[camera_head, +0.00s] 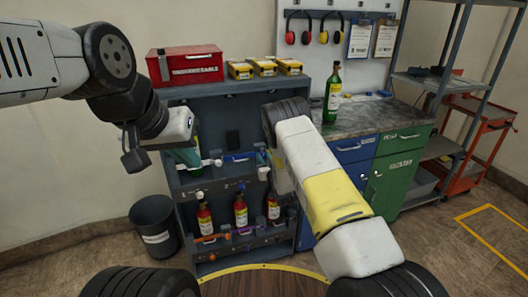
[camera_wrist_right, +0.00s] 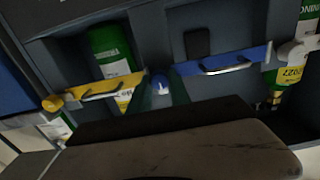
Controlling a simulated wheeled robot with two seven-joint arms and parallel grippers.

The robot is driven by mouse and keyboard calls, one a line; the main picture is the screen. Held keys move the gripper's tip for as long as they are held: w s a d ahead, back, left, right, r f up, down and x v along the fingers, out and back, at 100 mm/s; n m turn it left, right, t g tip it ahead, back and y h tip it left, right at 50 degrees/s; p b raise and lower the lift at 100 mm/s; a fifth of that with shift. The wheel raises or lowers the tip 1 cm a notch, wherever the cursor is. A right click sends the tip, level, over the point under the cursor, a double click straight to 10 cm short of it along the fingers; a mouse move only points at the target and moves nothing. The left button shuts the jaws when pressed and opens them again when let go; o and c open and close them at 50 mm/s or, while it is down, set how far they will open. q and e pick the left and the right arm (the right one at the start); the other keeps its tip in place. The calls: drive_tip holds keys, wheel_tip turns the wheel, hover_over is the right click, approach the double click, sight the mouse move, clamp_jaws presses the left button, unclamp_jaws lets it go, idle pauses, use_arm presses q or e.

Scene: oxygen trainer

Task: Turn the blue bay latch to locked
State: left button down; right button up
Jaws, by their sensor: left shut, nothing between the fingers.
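The blue latch (camera_wrist_right: 160,84) is a small blue knob with a white mark, between the yellow bar and the blue bar (camera_wrist_right: 225,62) in the right wrist view. The two dark green fingers of my right gripper (camera_wrist_right: 161,92) stand on either side of it. Whether they touch it I cannot tell. In the head view the blue bar (camera_head: 238,157) crosses the upper bay, and the knob is hidden behind my right gripper (camera_head: 263,160). My left gripper (camera_head: 180,128) is shut and empty, in front of the rack's upper left.
The yellow bar (camera_wrist_right: 98,91) crosses a bay with a green bottle (camera_wrist_right: 110,50). Red bottles (camera_head: 240,211) stand in the lower rack. A red case (camera_head: 186,65) and yellow boxes (camera_head: 264,67) sit on top. A dark bin (camera_head: 154,224) stands at left.

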clamp_jaws()
drive_tip(key=shift+n, duration=0.3)
drive_tip(key=n, duration=0.3)
drive_tip(key=shift+n, duration=0.4)
drive_tip(key=n, duration=0.4)
drive_tip(key=shift+a+n, duration=0.15)
drive_tip(key=shift+n, duration=0.15)
drive_tip(key=shift+f+n, duration=0.15)
drive_tip(key=shift+n, duration=4.35)
